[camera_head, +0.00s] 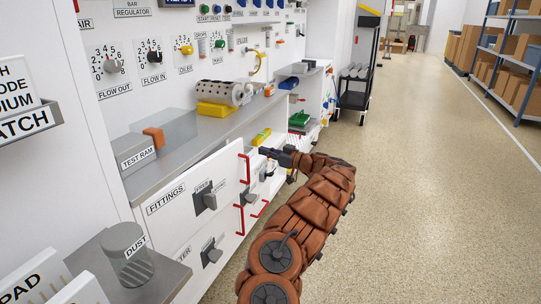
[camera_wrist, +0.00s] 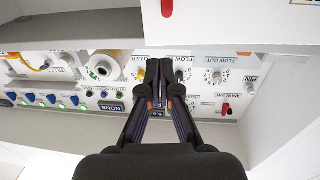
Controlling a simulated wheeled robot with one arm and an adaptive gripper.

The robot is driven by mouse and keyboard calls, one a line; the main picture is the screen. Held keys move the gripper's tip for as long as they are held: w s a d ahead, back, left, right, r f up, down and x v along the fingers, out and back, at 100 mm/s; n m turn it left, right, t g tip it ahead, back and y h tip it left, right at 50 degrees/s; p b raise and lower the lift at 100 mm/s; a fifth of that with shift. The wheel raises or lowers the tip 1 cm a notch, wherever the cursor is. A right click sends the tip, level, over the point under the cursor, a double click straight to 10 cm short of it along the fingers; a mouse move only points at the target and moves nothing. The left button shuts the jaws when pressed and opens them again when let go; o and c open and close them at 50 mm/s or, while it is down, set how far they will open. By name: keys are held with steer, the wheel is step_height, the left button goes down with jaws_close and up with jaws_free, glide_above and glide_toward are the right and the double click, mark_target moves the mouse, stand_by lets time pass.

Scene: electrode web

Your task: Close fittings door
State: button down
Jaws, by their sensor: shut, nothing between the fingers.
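The fittings door (camera_head: 172,222) is a white panel with a FITTINGS label, under the grey counter at the left of the head view. It has a grey latch-like block (camera_head: 205,198) and a red handle (camera_head: 243,168) at its right edge. I cannot tell exactly how far it stands out from the cabinet. My gripper (camera_head: 264,151) is just right of the red handle, near counter-edge height, apart from it as far as I can see. In the wrist view my gripper (camera_wrist: 163,64) has its fingers together and empty. A white panel with a red piece (camera_wrist: 167,8) shows at the top there.
Another white front with a grey block (camera_head: 211,252) lies below. The counter (camera_head: 190,152) holds a TEST RAM box, a perforated cylinder and a yellow block. A DUST jar (camera_head: 128,254) stands at lower left. A black cart (camera_head: 358,72) stands farther back. The floor at right is clear.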

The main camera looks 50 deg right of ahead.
mark_target(240, 145)
steer(key=shift+w+a+b, duration=0.2)
steer(key=shift+w+a, duration=0.05)
steer(key=shift+w, duration=1.2)
steer(key=shift+w+a+b, duration=0.2)
steer(key=shift+w+a, duration=0.1)
steer(key=shift+w, duration=1.15)
steer(key=shift+w+a+b, duration=0.2)
steer(key=shift+w+a, duration=0.05)
steer(key=shift+w, duration=1.2)
